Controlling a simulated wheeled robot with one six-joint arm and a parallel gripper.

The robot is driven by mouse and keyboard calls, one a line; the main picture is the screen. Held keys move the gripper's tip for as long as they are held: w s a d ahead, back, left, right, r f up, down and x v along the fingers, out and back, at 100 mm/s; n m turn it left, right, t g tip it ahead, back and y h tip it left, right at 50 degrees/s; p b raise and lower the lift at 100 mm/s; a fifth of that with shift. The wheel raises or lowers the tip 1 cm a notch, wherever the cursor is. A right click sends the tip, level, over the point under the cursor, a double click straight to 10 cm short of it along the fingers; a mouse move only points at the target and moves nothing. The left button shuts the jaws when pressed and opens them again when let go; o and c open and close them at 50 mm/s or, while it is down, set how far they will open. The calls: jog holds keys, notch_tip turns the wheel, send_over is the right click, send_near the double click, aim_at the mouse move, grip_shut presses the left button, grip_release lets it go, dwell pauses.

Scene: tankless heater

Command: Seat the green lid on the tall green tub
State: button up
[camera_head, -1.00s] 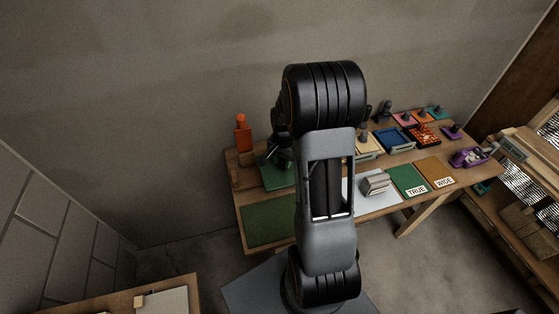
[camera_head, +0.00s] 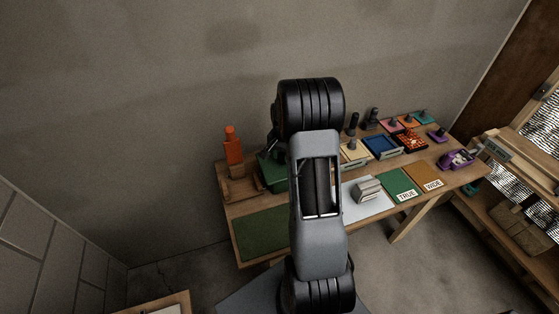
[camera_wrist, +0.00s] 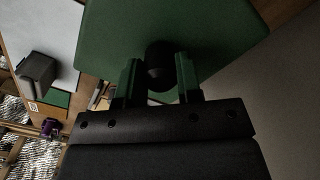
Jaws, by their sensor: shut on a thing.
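The green lid (camera_wrist: 190,25) fills the top of the wrist view, seen from its knob side. Its black knob (camera_wrist: 159,58) is between my fingers, and my gripper (camera_wrist: 159,78) is shut on it. In the head view a green box shape (camera_head: 273,172) shows on the table's left part, beside my arm. It appears to be the tall green tub, partly hidden by my arm. My gripper and the lid are not clearly seen there. I cannot tell whether the lid touches the tub or is level on it.
An orange bottle-like object (camera_head: 233,148) and a wooden tray (camera_head: 241,187) are left of the green box. A dark green mat (camera_head: 262,233) lies in front. Grey blocks (camera_head: 368,190), a blue tray (camera_head: 382,144) and cards are to the right. A wall stands behind.

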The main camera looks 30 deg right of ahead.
jog(key=shift+w+d, duration=0.55)
jog(key=shift+d, duration=0.3)
jog(key=shift+w+d, duration=0.55)
jog(key=shift+d, duration=0.3)
jog(key=shift+f+b, duration=0.6)
jog(key=shift+f, duration=0.15)
dwell(0.8)
jog(key=o, duration=1.1)
jog(key=shift+r, duration=0.15)
notch_tip(320, 180, up, 14)
jog(key=shift+f+b, duration=0.2)
jog(key=shift+b, duration=0.65)
